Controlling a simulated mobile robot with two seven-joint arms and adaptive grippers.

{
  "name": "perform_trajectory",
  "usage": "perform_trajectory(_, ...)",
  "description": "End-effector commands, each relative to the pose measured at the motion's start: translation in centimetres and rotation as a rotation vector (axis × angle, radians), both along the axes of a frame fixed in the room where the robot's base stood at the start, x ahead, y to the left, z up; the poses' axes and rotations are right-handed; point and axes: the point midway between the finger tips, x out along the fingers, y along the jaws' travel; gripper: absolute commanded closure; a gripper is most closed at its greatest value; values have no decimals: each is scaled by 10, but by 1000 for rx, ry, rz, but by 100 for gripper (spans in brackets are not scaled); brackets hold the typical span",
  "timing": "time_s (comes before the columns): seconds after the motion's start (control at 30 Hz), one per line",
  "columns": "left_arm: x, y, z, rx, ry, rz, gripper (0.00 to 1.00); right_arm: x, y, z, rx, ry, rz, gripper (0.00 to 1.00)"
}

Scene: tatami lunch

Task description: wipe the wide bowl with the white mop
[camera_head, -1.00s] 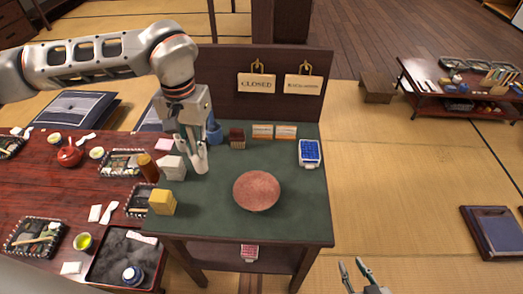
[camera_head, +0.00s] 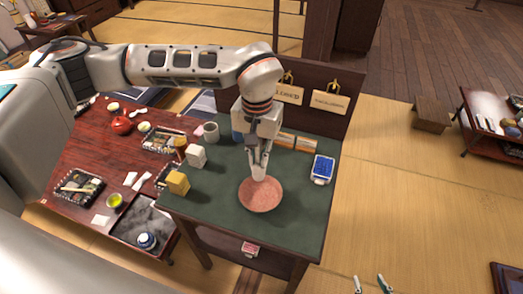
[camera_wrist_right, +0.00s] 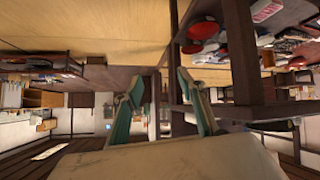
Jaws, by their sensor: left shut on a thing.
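The wide bowl (camera_head: 262,197) is reddish and round and sits on the green top of the small table (camera_head: 225,220). My left gripper (camera_head: 257,168) points down over the bowl's far side, shut on a small whitish thing that looks like the white mop (camera_head: 259,175). The mop is mostly hidden by the fingers; its lower end overlaps the bowl, and I cannot tell whether it touches. My right gripper (camera_head: 371,285) is open and empty at the bottom edge, away from the table. It also shows open in the right wrist view (camera_wrist_right: 164,103).
A white block (camera_head: 196,155), a yellow block (camera_head: 177,183) and a grey mug (camera_head: 211,131) stand left of the bowl. A blue-topped box (camera_head: 322,169) is at right. Sign boards (camera_head: 330,100) rise behind. The green top in front of the bowl is clear.

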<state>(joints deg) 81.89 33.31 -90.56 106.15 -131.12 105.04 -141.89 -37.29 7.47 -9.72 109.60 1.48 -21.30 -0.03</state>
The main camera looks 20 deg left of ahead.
Motion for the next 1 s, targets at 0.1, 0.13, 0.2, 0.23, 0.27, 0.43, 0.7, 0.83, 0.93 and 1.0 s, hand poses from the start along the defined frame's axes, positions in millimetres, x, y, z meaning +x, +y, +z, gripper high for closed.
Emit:
perform_trajectory(0.1, 0, -7, -2, -1, 1, -1, 100, -4, -1, -2, 2, 11, -8, 60)
perform_trajectory(0.13, 0, -7, -3, -1, 0, -1, 100, -4, 0, -3, 3, 11, -8, 60)
perform_trajectory(0.2, 0, -7, -6, -1, 1, -1, 100, -4, 2, -4, 7, 10, -8, 60)
perform_trajectory(0.23, 0, -7, -7, -1, 1, -1, 100, -4, 3, -5, 8, 10, -8, 60)
perform_trajectory(0.27, 0, -7, -9, -1, 1, -1, 100, -4, 4, -5, 11, 9, -7, 60)
perform_trajectory(0.43, 0, -7, -21, -1, 2, -1, 100, -1, 16, -5, 28, -5, 5, 60)
perform_trajectory(0.7, 0, -7, -46, -1, 2, -2, 100, 9, 24, -1, 38, -45, 29, 60)
perform_trajectory(0.83, 0, -7, -57, -2, 2, -2, 100, 10, 28, -5, 42, -51, 37, 60)
perform_trajectory(0.93, 0, -7, -66, 0, 1, -3, 100, 10, 29, -8, 42, -55, 38, 60)
perform_trajectory(1.0, 0, -7, -72, -1, 1, -2, 100, 10, 28, -12, 42, -55, 38, 60)
